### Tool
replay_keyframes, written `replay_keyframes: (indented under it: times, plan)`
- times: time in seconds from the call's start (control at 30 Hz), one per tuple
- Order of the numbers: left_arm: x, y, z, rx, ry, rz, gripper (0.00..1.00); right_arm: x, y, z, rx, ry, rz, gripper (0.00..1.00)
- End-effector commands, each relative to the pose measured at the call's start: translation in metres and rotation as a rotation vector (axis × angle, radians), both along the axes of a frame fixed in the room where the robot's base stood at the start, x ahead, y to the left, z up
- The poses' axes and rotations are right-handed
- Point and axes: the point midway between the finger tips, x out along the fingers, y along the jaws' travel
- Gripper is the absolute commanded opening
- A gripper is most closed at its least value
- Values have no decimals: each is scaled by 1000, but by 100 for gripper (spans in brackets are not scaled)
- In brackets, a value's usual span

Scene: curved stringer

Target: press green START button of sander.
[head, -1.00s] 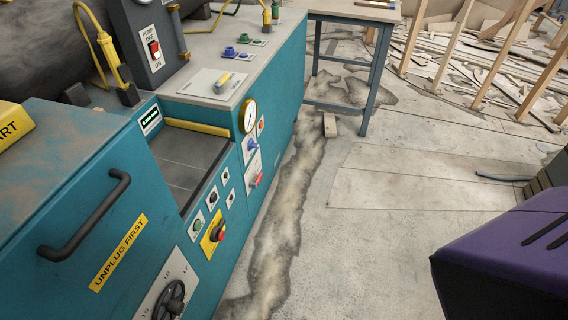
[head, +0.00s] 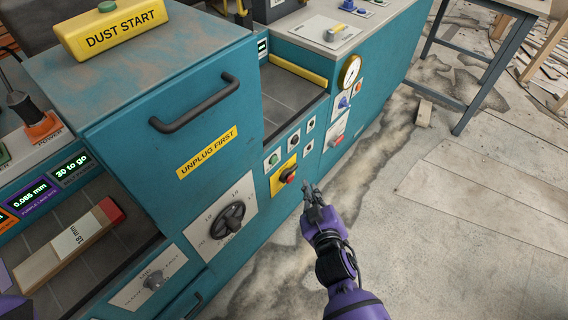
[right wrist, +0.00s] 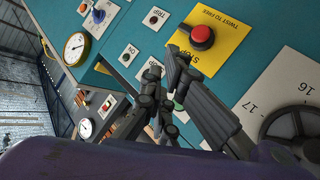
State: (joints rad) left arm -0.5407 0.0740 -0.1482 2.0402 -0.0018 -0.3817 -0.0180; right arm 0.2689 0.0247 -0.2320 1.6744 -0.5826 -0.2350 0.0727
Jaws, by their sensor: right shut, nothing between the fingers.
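The sander is a teal machine with a control panel (head: 262,200) on its front. A small green button (head: 273,158) sits on a white plate, left of the red stop knob (head: 288,175) on its yellow plate. In the right wrist view the red knob (right wrist: 203,37) is clear, and a green button (right wrist: 178,106) shows partly behind my fingers. My right gripper (head: 311,188) is shut and empty, in front of the panel and right of the red knob in the head view. It also shows in the right wrist view (right wrist: 163,66). My left gripper is out of view.
A yellow DUST START box (head: 115,29) with a green button sits on the machine's top. A black handle (head: 195,104) and a handwheel (head: 228,219) stick out from the front. A wooden block (head: 72,242) lies at left. Floor right of the machine is mostly clear.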

Motion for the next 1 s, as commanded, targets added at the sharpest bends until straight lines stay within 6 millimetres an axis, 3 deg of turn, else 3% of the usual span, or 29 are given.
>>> replay_keyframes:
  times: [0.47, 1.0]
  plan:
    - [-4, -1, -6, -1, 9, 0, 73, 4, 6, 2, 5, -6, 1, 0]
    - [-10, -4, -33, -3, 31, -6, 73, 44, 61, 0, 6, -4, 0, 0]
